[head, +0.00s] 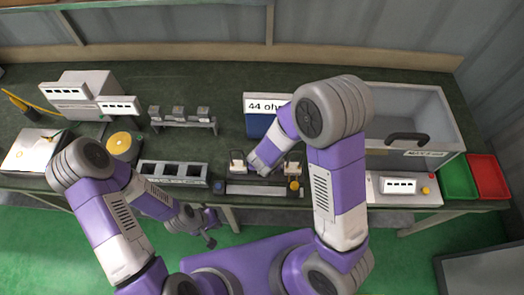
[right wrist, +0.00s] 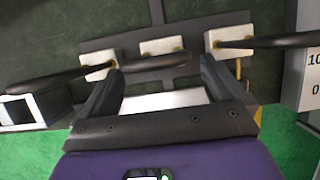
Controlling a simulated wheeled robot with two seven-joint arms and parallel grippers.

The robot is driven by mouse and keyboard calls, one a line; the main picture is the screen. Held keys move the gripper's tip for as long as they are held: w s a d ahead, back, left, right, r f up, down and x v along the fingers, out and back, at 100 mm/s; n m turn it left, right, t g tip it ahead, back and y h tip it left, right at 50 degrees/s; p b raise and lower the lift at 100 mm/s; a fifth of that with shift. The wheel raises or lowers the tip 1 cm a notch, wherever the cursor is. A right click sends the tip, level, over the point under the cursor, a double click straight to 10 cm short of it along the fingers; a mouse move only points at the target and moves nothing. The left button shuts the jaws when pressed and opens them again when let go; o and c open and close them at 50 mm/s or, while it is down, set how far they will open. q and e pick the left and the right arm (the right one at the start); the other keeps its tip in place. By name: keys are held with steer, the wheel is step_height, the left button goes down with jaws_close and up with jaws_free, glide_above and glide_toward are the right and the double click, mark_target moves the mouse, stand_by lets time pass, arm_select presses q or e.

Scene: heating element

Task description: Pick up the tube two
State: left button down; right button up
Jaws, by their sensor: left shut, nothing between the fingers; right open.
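Dark rods with white end blocks sit on a dark fixture, which also shows in the head view (head: 265,188). In the right wrist view there are three: a left rod (right wrist: 60,77), a middle rod (right wrist: 152,63) and a right rod (right wrist: 285,41). No label tells which is tube two. My right gripper (right wrist: 160,75) is open, with the middle rod across the space between its fingertips; contact cannot be told. In the head view the right arm partly covers the fixture. My left gripper (head: 209,241) is shut and empty, low in front of the table edge.
A blue box marked 44 ohm (head: 258,127) stands behind the fixture. A slotted grey holder (head: 174,171) is left of it. A metal tank (head: 425,105), green tray (head: 457,178) and red tray (head: 488,175) are at right. A machine (head: 85,88) stands at back left.

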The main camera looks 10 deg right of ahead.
steer(key=shift+s+f, duration=0.1)
steer(key=shift+f, duration=0.3)
steer(key=x, duration=0.2)
steer(key=b+x, duration=0.1)
steer(key=x, duration=0.1)
steer(key=b+x, duration=0.1)
steer(key=x, duration=0.1)
steer(key=shift+s+f, duration=0.1)
steer(key=shift+s, duration=0.25)
arm_select(q)
steer(key=shift+s+f, duration=0.3)
steer(key=shift+f, duration=0.25)
steer(key=shift+s+f, duration=0.25)
steer(key=shift+f, duration=0.3)
arm_select(e)
steer(key=c, duration=1.2)
